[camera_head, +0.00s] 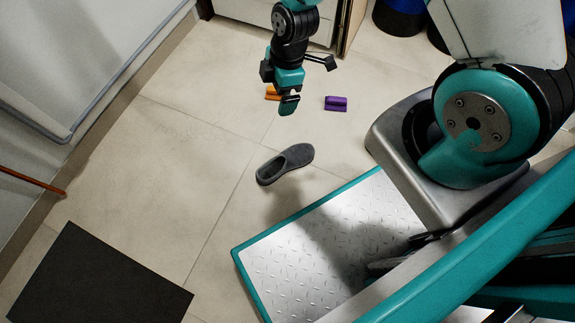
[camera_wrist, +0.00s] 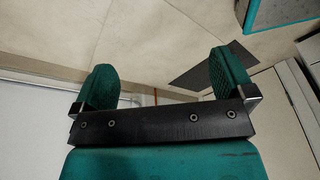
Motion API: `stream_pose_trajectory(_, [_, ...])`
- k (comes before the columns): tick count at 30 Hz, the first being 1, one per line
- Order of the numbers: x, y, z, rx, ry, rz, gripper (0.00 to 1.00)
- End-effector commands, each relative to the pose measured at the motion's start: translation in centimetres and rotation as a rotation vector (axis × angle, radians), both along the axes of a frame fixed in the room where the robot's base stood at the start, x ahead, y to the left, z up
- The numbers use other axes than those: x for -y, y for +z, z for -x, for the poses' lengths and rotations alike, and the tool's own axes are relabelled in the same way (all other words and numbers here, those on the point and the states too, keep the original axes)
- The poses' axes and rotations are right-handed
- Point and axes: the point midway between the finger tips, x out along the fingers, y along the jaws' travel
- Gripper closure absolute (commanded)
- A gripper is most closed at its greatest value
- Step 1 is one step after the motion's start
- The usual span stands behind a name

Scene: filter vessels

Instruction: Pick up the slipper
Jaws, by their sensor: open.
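A dark grey slipper (camera_head: 285,164) lies on the tiled floor in the head view, its opening facing up, just beyond the corner of my metal base plate. My gripper (camera_head: 289,103) hangs above the floor, higher in the picture than the slipper and apart from it. In the wrist view my gripper (camera_wrist: 168,85) shows two green fingers spread wide with nothing between them. The slipper does not show in the wrist view.
An orange object (camera_head: 272,92) and a purple block (camera_head: 336,103) lie on the floor near my gripper. A dark mat (camera_head: 98,282) lies at lower left. A cabinet (camera_head: 270,12) stands at the top. The floor left of the slipper is clear.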

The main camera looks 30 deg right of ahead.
Motion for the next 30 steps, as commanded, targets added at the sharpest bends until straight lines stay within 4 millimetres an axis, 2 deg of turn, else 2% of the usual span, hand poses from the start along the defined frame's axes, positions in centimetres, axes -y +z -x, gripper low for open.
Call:
stream_pose_trajectory(1, [0.6, -6.0, 0.5, -0.003, 0.04, 0.015, 0.0])
stream_pose_trajectory(3, [1.2, -10.1, 1.0, 0.008, 0.099, 0.029, 0.0])
stream_pose_trajectory(6, [2.0, -14.6, 1.7, 0.017, 0.166, 0.048, 0.0])
stream_pose_trajectory(9, [2.5, -17.1, 2.2, 0.025, 0.211, 0.059, 0.0])
stream_pose_trajectory(14, [2.7, -19.4, 2.5, 0.029, 0.243, 0.067, 0.0])
stream_pose_trajectory(24, [1.6, -27.0, 2.7, 0.028, 0.245, 0.066, 0.0])
stream_pose_trajectory(30, [1.1, -29.9, 2.7, 0.029, 0.242, 0.066, 0.0])
